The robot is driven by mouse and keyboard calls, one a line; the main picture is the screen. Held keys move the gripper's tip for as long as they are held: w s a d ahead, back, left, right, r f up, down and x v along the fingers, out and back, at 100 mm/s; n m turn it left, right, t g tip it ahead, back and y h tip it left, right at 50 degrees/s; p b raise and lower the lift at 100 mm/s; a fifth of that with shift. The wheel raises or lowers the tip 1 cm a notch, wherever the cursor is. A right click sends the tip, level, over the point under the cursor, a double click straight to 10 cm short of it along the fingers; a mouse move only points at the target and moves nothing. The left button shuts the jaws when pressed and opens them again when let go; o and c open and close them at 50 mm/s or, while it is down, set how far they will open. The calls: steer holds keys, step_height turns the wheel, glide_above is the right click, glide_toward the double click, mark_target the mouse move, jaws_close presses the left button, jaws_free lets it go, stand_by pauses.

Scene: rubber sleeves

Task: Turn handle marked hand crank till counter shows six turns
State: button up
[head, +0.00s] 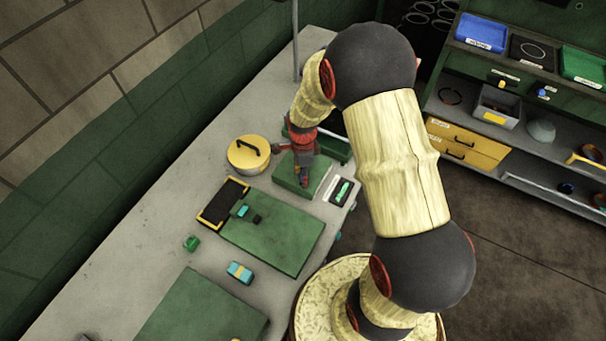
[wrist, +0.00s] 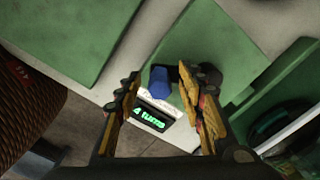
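The hand crank's blue handle (wrist: 160,83) shows in the wrist view, on a dark arm near the edge of a green block. The counter (wrist: 153,117) beside it reads "4 TURNS" in green. My gripper (wrist: 158,76) is open, with one finger on each side of the blue handle and a visible gap to each. In the head view my gripper (head: 303,178) points down over the green block (head: 296,188). The counter (head: 341,192) shows there as a small dark panel with green. The handle is hidden behind my gripper in that view.
A yellow round lidded pot (head: 249,154) stands left of the crank. A green mat (head: 272,232) with small parts lies nearer on the grey bench (head: 160,222). A green tray (head: 334,147) stands just behind my gripper. Shelves with bins (head: 490,105) are at the right.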

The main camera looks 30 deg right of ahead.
steer(key=shift+c, duration=1.4)
jaws_close()
